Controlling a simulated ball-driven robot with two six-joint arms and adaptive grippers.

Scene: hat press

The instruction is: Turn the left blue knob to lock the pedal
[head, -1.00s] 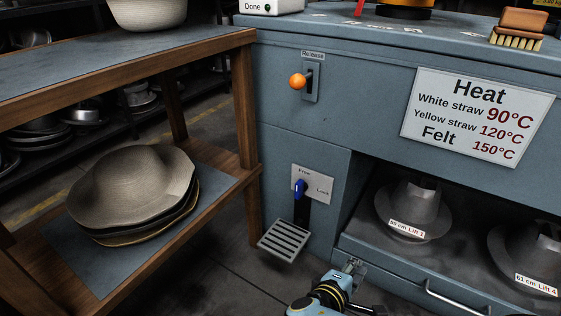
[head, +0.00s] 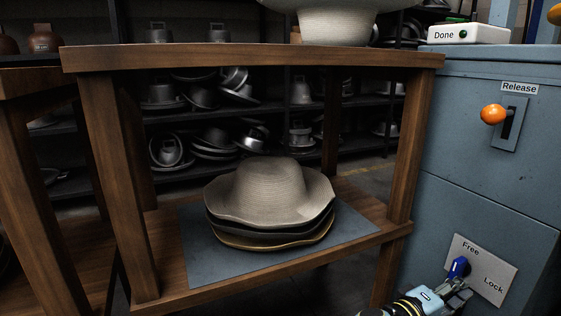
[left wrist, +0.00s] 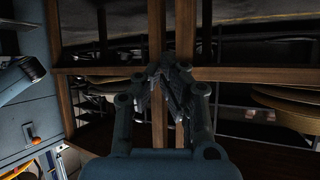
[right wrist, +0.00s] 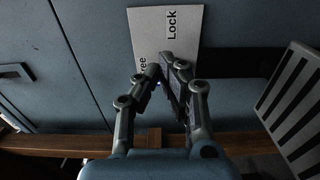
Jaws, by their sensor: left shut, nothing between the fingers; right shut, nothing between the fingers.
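The blue knob (head: 458,266) sits on a light plate (head: 495,286) marked "Free" and "Lock", low on the blue-grey press. The knob is just below the word "Free". My right gripper (head: 457,290) is shut and empty, right at the knob's lower side; I cannot tell whether it touches. In the right wrist view its fingertips (right wrist: 165,66) are in front of the plate (right wrist: 185,28) and largely hide the knob. The slatted pedal (right wrist: 296,105) shows to the right there. My left gripper (left wrist: 172,68) is shut and empty, in front of wooden shelving.
A wooden table (head: 250,58) stands left of the press, with stacked hats (head: 268,195) on its lower shelf and its leg close to my right gripper. An orange release lever (head: 493,114) is above the knob. Dark racks with metal moulds are behind.

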